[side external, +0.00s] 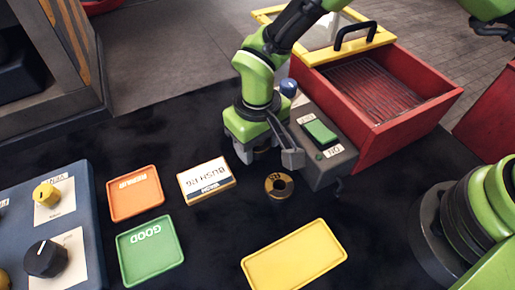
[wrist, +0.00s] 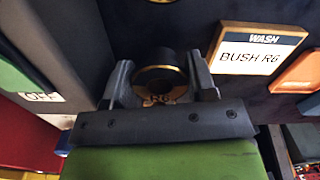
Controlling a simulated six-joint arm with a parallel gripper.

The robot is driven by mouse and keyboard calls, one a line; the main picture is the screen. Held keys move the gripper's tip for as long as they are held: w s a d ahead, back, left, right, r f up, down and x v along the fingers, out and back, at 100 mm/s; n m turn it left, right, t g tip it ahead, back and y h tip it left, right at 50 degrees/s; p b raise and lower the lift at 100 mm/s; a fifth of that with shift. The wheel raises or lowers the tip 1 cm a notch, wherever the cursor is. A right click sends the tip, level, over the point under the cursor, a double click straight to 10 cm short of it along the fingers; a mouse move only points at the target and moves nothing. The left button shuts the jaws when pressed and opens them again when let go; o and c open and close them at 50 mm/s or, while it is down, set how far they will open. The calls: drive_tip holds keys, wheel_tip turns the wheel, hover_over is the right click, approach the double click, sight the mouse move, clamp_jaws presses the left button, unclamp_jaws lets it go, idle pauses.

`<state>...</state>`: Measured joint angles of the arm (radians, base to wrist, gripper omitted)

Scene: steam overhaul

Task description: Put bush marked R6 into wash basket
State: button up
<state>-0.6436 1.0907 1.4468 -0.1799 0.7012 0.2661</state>
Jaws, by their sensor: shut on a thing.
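My gripper (wrist: 162,90) is shut on a dark bush (wrist: 160,75) with a brass rim; its face appears to read R6. In the side external view my gripper (side external: 268,158) is low over the black mat, with the bush mostly hidden by the fingers. I cannot tell whether the bush touches the mat. The wash basket (side external: 372,88) is a wire basket inside the red tank (side external: 400,122) at the upper right, with its top open. A card (side external: 206,181) reads WASH and BUSH R6; it also shows in the wrist view (wrist: 258,52).
A second bush (side external: 279,186) lies on the mat just in front of my gripper. A grey box (side external: 325,150) with a green switch stands between gripper and tank. The yellow lid (side external: 345,42) has a black handle. Orange (side external: 136,193), green (side external: 150,250) and yellow (side external: 293,258) trays are nearby.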

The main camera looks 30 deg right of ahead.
wheel_tip(320, 180, up, 8)
drive_tip(key=shift+f, duration=0.25)
wheel_tip(320, 180, up, 12)
hover_over(366, 94)
wheel_tip(366, 94, down, 16)
drive_tip(key=shift+r, duration=0.15)
idle(0.3)
drive_tip(key=o, duration=1)
drive_tip(key=shift+o, duration=0.2)
